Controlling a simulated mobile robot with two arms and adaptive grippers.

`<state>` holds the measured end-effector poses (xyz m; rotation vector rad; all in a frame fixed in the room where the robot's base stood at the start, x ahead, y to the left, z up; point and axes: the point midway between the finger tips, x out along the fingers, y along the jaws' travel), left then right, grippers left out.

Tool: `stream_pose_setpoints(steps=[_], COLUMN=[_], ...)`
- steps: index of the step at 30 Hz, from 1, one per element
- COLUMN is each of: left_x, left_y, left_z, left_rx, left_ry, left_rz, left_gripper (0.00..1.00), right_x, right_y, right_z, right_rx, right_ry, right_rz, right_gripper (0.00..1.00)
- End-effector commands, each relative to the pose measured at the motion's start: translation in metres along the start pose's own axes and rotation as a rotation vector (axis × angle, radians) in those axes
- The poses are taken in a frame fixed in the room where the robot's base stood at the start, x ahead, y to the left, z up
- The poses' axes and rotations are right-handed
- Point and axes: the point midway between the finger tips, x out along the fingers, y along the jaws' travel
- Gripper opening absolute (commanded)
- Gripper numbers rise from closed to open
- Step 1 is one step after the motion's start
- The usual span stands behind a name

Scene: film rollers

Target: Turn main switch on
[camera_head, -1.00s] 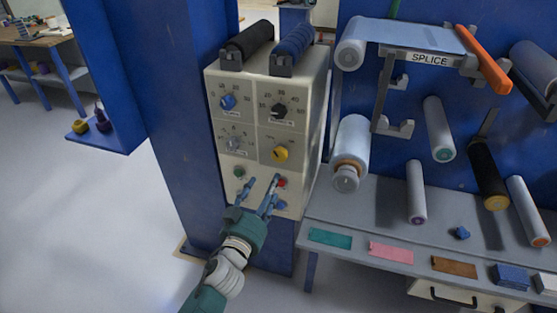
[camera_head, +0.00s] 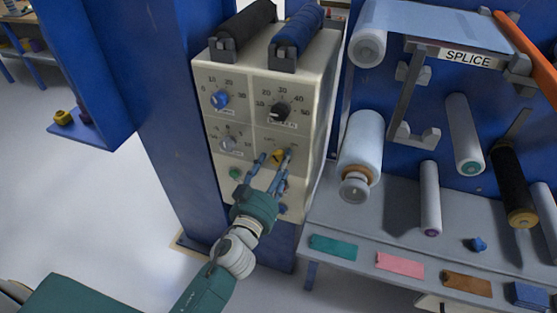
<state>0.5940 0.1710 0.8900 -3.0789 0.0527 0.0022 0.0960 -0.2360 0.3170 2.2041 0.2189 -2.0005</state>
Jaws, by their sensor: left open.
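The beige control box (camera_head: 262,125) is mounted at the blue post. Its front has a blue knob (camera_head: 220,99), a black knob (camera_head: 279,113), a grey knob (camera_head: 229,143) and a yellow rotary knob (camera_head: 278,156), with a green button (camera_head: 235,173) lower left. The yellow knob looks like the main switch; the small labels by it are unreadable. My left gripper (camera_head: 275,161) is open, its two fingers at either side of the yellow knob and partly covering it. I cannot tell whether they touch it. The red button is hidden behind the gripper. My right gripper is out of view.
A black roller (camera_head: 243,28) and a blue roller (camera_head: 298,32) lie on top of the box. To the right are the splice station (camera_head: 467,58), a white roll (camera_head: 360,150) and a grey shelf (camera_head: 385,215) with coloured cards. Open floor lies left of the post.

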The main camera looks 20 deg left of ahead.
Motion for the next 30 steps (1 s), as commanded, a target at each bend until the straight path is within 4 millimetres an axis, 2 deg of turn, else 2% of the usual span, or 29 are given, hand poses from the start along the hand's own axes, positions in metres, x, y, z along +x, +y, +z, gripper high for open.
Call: stream_pose_setpoints(steps=[5,12,19,30], left_x=[0.000,0.000,0.000,0.000], left_y=[0.000,0.000,-0.001,-0.001], left_z=[0.000,0.000,0.001,0.003], left_rx=[0.000,0.000,0.011,0.061], left_ry=[0.000,-0.001,-0.003,-0.005], left_rz=[0.000,-0.001,-0.002,-0.003], left_gripper=[0.58,0.15,0.14,0.14], right_x=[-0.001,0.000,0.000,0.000], right_y=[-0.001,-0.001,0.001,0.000], right_z=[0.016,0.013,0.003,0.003], right_rx=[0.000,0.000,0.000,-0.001], right_ry=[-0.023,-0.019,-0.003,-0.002], right_rz=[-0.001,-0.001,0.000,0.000], right_gripper=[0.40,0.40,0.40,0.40])
